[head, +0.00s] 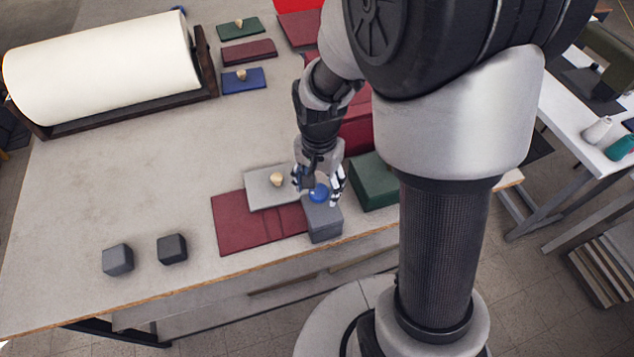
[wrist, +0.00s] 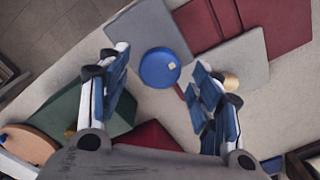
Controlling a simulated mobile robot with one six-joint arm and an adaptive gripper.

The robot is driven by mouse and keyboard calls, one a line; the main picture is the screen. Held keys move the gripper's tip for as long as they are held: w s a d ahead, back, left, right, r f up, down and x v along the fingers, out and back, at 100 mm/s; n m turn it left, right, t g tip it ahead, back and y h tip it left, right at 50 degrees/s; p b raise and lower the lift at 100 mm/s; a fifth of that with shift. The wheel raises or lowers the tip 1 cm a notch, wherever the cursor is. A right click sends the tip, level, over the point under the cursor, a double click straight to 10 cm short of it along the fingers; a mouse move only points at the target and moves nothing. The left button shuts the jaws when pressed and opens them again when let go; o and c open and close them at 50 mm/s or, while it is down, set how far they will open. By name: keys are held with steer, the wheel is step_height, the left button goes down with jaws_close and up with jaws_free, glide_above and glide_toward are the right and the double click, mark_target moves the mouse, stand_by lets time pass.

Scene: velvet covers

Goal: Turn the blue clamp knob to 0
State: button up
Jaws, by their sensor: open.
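The blue clamp knob (head: 319,193) is round and sits on top of a grey block (head: 324,226) near the front edge of the table. A short dark red strip (wrist: 180,92) shows just beside the knob there. My gripper (head: 319,186) is open above the block, with one finger on each side of the knob. In the wrist view my gripper (wrist: 162,76) shows gaps between the knob and both fingers. Any number scale is not readable.
A grey board with a wooden knob (head: 277,179) lies on a dark red cover (head: 232,222) left of the block. A green box (head: 374,183) stands close on the right. Two dark grey blocks (head: 172,248) and a white roll (head: 105,70) are farther left. Mid-table is clear.

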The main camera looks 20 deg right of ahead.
steer(key=shift+f, duration=0.6)
steer(key=shift+c, duration=0.6)
steer(key=c, duration=0.9)
